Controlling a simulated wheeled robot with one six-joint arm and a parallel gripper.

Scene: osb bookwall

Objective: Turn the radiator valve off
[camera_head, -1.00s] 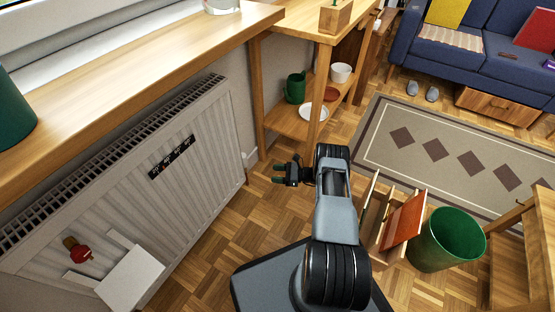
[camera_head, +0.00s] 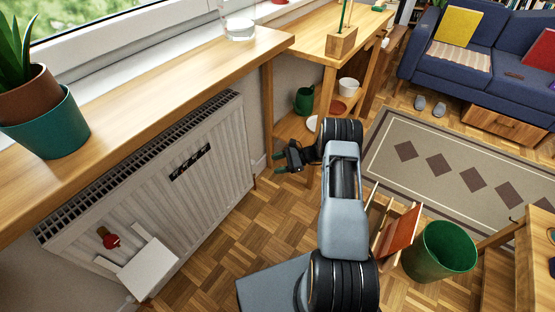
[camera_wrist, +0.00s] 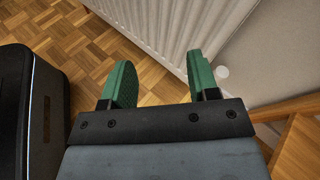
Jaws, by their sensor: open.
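The radiator valve (camera_head: 110,239) shows as a small red knob with a brass-coloured part, at the lower left end of the white radiator (camera_head: 150,190) in the head view. My gripper (camera_head: 283,160) is open and empty, beyond the radiator's far right end and well away from the red knob. In the wrist view the two green fingers of my gripper (camera_wrist: 160,82) are spread apart with nothing between them. The lower part of the radiator (camera_wrist: 150,25) shows beyond them; the red knob is not in that view.
A white flat-topped piece (camera_head: 147,270) stands beside the red knob. A wooden sill (camera_head: 190,80) overhangs the radiator and bears a potted plant (camera_head: 50,125). A wooden shelf unit (camera_head: 290,125) is near my gripper. A green bin (camera_head: 438,252) stands right. Parquet floor (camera_head: 215,215) is clear before the radiator.

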